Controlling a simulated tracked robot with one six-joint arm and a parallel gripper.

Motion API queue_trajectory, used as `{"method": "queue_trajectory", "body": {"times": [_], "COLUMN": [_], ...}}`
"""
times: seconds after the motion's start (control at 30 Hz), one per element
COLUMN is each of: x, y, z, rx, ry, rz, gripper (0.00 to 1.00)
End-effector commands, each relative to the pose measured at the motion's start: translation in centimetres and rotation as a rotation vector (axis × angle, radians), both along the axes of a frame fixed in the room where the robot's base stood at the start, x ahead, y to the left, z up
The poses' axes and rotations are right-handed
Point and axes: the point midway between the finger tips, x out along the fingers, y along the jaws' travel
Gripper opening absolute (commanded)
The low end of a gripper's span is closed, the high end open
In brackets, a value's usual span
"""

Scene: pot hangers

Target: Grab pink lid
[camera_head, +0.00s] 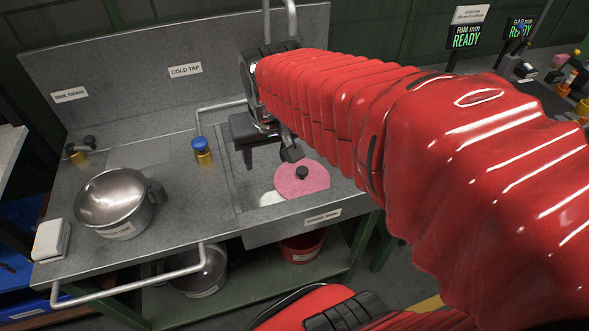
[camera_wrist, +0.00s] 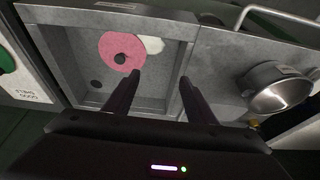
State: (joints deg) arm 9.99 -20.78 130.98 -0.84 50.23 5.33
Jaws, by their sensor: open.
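The pink lid (camera_head: 290,181) is a round disc with a dark knob (camera_head: 302,172) at its middle. It lies at the front of the sink basin (camera_head: 236,180), partly over a white item. In the wrist view the pink lid (camera_wrist: 111,51) is ahead of my fingers, left of centre, with the knob facing me. My gripper (camera_wrist: 158,82) is open and empty, its two dark fingers apart. The left finger's tip is near the lid's edge in the picture; the exact gap cannot be told. In the head view my gripper (camera_head: 290,152) is above the basin, just behind the lid.
A steel pot (camera_head: 114,205) stands on the left counter, with a white block (camera_head: 52,240) beside it. A blue-topped tap (camera_head: 201,150) rises left of the basin. A rail (camera_head: 130,284) runs along the front edge. A red bucket (camera_head: 301,246) is below.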

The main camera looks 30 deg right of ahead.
Motion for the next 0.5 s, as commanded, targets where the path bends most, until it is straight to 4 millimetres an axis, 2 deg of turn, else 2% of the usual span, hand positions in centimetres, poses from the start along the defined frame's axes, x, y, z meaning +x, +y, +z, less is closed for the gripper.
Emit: {"method": "queue_trajectory", "body": {"times": [0.2,0.5], "x": [3.2,6.6], "y": [-3.9,-9.8], "z": [-2.2,-6.4], "rx": [0.019,0.049], "ry": [0.063,0.140], "rz": [-0.107,-0.252], "gripper": [0.51,0.51]}}
